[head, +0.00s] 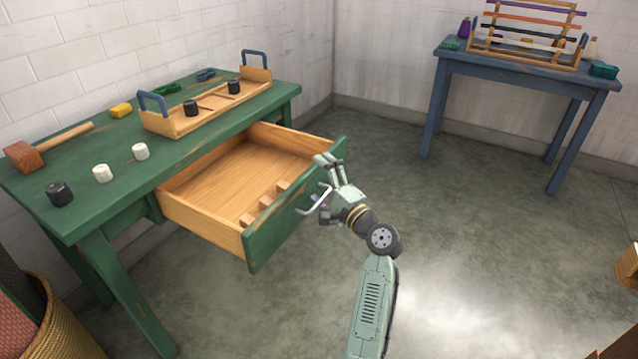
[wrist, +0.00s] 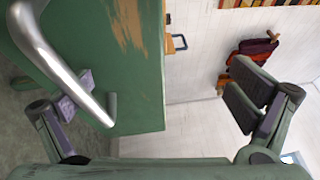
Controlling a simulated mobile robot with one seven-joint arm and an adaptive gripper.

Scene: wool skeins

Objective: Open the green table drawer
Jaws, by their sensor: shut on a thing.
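The green table (head: 80,143) stands at the left with its drawer (head: 275,228) pulled well out. The drawer has a green front and a pale wooden inside with several small wooden blocks (head: 248,217) near the front. The silver bar handle (head: 317,201) is on the drawer front and shows large at the left of the wrist view (wrist: 62,62). My gripper (head: 326,188) is at the handle, shut on it, with one finger right beside the bar in the wrist view. The other finger (wrist: 250,97) stands at the right of that view.
A blue table (head: 470,62) with a rack stands at the back right. A basket (head: 55,330) is at lower left. The floor between is clear.

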